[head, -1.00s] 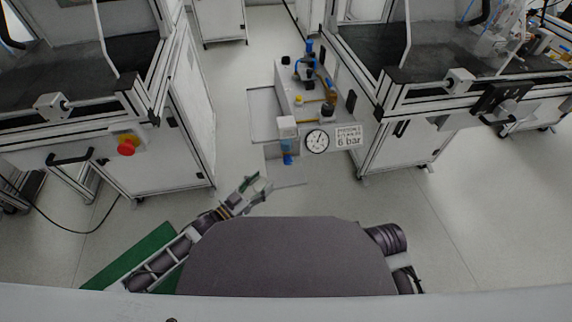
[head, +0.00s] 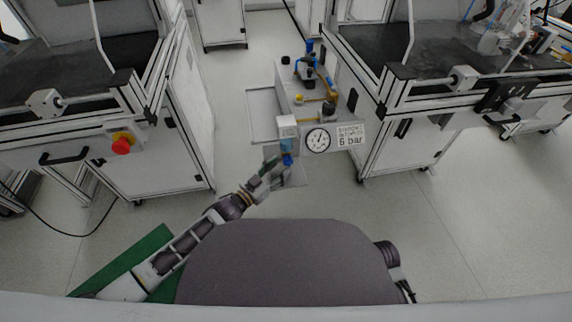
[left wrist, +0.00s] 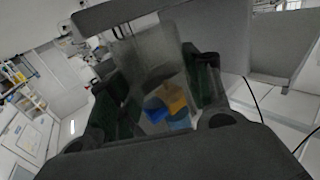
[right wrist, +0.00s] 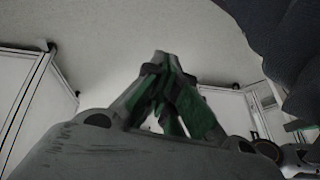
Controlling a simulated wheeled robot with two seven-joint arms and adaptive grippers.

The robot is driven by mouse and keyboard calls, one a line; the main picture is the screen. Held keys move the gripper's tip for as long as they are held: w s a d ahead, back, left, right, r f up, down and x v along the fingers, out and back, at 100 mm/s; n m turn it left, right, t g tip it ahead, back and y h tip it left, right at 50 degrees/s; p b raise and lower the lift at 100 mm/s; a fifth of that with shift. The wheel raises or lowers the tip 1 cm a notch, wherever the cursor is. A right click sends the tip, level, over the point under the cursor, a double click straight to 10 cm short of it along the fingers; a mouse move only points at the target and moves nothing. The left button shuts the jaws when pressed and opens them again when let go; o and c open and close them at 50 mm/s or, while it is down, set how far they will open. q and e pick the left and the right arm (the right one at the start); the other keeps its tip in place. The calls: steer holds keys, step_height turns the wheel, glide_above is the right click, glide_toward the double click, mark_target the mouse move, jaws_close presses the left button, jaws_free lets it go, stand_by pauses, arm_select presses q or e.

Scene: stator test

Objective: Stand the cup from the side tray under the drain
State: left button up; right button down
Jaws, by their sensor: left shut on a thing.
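My left gripper (head: 272,169) is shut on a clear cup, just left of and below the blue drain part (head: 287,159) under the white-topped unit (head: 287,128). In the left wrist view the see-through cup (left wrist: 145,62) stands between the green finger pads, with blue and orange shapes showing through it. The cup is hard to make out in the head view, and I cannot tell whether it touches anything below. The side tray (head: 262,100) looks empty. My right gripper (right wrist: 163,66) has its fingertips together and holds nothing visible; it is out of the head view.
A pressure gauge (head: 317,140) and a "6 bar" label (head: 350,135) are on the panel right of the drain. A low grey plate (head: 297,178) lies under the drain. Framed workbenches stand left (head: 165,150) and right (head: 390,150).

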mark_target(284, 166)
steer(key=shift+w+r, duration=0.1)
steer(key=shift+r, duration=0.1)
